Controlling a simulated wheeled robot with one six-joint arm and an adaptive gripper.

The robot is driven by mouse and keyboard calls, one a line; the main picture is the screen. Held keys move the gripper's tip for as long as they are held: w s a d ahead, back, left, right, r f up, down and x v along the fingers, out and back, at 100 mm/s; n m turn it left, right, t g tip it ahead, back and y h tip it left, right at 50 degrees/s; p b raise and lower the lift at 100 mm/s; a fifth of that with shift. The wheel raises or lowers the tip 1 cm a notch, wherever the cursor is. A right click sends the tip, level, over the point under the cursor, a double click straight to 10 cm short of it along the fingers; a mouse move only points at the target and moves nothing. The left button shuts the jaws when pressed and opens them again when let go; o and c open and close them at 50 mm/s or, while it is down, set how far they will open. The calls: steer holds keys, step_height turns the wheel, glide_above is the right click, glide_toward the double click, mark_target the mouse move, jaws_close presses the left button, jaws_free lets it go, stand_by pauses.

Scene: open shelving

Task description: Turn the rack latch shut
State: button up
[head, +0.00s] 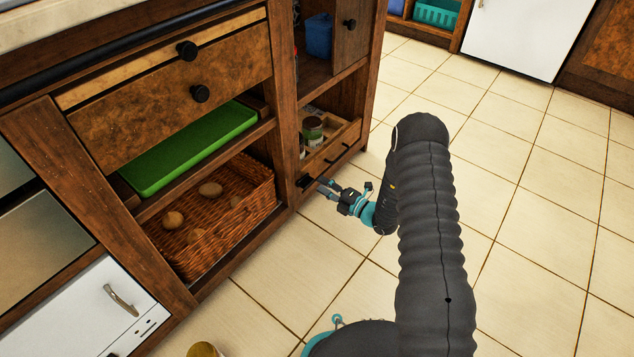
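My gripper (322,187) is at the low front of the wooden cabinet, beside the left end of a pull-out wooden rack (341,143) that holds jars or cans. Its two grey fingers point left towards the cabinet frame. A small dark fitting (306,183) sits on the frame just left of the fingertips; it may be the latch, but it is too small to tell its shape or turn. I cannot tell whether the fingers touch it, or how wide they are parted. Nothing is clearly held.
Left of the rack are a green tray (160,160) and a wicker basket (262,190) with several round items. Black knobs (200,94) stick out from a drawer above. The tiled floor (540,200) to the right is clear.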

steer(key=v, duration=0.8)
stand_by(0.4)
